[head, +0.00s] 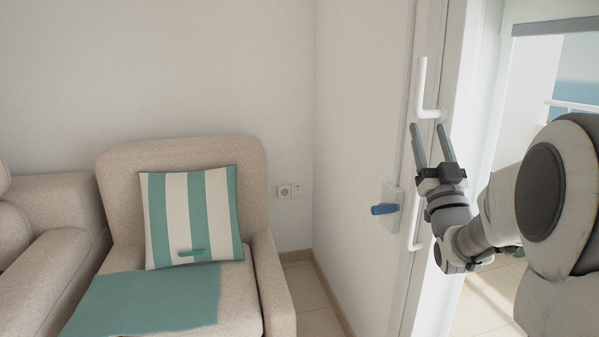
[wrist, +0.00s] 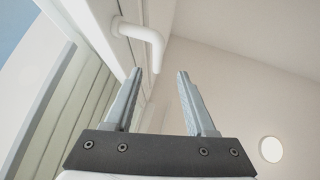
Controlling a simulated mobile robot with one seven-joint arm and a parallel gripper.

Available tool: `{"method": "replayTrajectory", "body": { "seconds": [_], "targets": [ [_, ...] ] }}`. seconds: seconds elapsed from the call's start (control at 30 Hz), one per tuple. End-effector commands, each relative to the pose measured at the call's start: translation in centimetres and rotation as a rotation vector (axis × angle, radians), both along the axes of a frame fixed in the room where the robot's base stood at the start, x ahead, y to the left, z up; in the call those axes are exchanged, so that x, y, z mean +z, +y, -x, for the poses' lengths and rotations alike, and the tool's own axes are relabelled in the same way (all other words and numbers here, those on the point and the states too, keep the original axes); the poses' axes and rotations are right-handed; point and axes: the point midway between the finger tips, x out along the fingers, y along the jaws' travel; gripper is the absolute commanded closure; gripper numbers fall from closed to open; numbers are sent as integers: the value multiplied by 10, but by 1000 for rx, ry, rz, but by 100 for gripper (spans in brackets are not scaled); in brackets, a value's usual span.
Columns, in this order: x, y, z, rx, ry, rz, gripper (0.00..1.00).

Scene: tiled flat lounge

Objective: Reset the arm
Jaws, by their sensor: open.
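My gripper (head: 430,130) is at the right in the head view, on my raised arm, with its two fingers apart and pointing up. In the wrist view my gripper (wrist: 157,75) is open with nothing between its fingers. A white door handle (head: 422,95) is just above and beside the fingertips in the head view. The handle (wrist: 140,32) also shows in the wrist view beyond the fingertips. Whether the fingers touch it I cannot tell.
A white door frame (head: 466,70) with a glazed opening stands at the right, close to my arm. A blue-handled fitting (head: 384,209) is on the wall left of my gripper. A beige armchair (head: 180,150) with a striped cushion (head: 205,215) stands at the left. Tiled floor (head: 306,297) shows between armchair and wall.

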Motion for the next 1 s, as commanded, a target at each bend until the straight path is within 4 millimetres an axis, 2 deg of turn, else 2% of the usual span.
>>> {"method": "replayTrajectory", "body": {
  "seconds": [0.07,0.23,0.47,0.77,1.0],
  "targets": [
    [2,8,-2,-13,76,-8,44],
    [-8,20,-5,-46,262,-29,44],
    [-32,39,7,-77,514,-52,44],
    [-76,66,50,-92,848,-72,44],
    [-118,89,104,-79,1120,-77,44]
  ]
}}
